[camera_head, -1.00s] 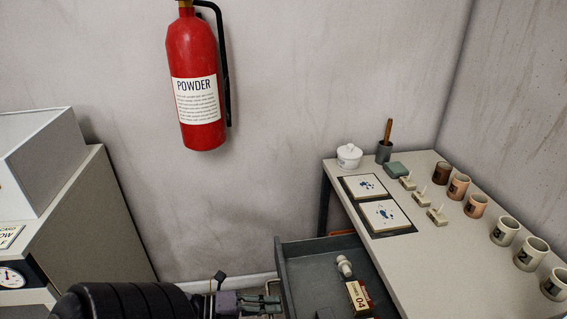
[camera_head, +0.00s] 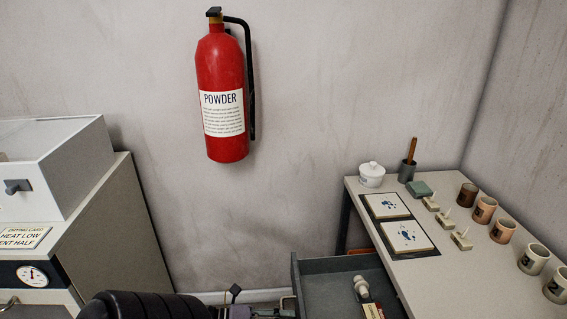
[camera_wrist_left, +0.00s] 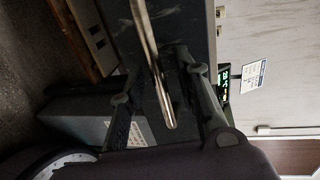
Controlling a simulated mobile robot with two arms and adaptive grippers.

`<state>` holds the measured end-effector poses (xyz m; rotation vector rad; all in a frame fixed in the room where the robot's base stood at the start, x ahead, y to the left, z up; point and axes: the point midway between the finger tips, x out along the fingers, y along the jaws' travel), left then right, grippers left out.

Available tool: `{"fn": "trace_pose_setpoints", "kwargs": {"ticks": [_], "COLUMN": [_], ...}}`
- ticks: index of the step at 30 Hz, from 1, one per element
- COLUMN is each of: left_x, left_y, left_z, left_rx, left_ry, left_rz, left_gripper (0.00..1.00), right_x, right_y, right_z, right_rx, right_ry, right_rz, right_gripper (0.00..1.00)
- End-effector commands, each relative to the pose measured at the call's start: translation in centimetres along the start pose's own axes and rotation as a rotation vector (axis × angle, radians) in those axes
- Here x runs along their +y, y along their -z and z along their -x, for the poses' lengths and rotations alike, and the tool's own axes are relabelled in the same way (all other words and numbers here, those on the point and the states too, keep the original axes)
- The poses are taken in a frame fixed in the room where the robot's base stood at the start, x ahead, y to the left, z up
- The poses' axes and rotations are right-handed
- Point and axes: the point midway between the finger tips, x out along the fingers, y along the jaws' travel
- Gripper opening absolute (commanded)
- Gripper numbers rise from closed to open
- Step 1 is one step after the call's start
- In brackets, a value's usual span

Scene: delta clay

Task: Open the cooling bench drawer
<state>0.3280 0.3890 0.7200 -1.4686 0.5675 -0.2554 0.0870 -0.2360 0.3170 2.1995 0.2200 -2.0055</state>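The cooling bench drawer (camera_head: 322,267) stands pulled out from under the bench (camera_head: 440,272), its grey inside showing at the bottom of the head view. My left gripper (camera_head: 268,313) is at the drawer's front, partly cut off by the lower edge. In the left wrist view a metal bar handle (camera_wrist_left: 152,62) runs between the two fingers of my left gripper (camera_wrist_left: 158,65). The fingers look apart, with gaps on both sides of the bar. The drawer's front panel (camera_wrist_left: 188,30) is behind the bar. My right gripper is not in view.
A white knob-like piece (camera_head: 361,285) and a labelled block (camera_head: 373,311) lie in the drawer. Cups, tiles (camera_head: 387,206) and a lidded pot (camera_head: 372,174) stand on the bench. A cabinet (camera_head: 112,225) is at left; a fire extinguisher (camera_head: 221,95) hangs on the wall.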

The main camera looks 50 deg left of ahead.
Motion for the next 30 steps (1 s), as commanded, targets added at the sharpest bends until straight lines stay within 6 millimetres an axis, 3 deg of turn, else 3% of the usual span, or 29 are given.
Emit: {"fn": "trace_pose_setpoints", "kwargs": {"ticks": [4, 8, 21, 30], "left_x": [0.0, 0.1, 0.1, 0.0], "left_y": [0.0, 0.0, 0.0, 0.0], "left_z": [0.3, 2.0, 10.6, 12.1], "left_rx": [0.0, -0.001, -0.001, 0.0], "left_ry": [0.0, -0.003, -0.002, 0.0], "left_rz": [0.0, 0.002, 0.001, 0.0], "left_gripper": [0.3, 0.3, 0.3, 0.3], "right_x": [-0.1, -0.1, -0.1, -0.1], "right_y": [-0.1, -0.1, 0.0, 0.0], "right_z": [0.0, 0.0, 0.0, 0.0], "right_rx": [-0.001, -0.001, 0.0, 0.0], "right_ry": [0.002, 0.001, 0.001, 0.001], "right_rz": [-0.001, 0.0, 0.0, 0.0], "right_gripper": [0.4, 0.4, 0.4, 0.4]}}
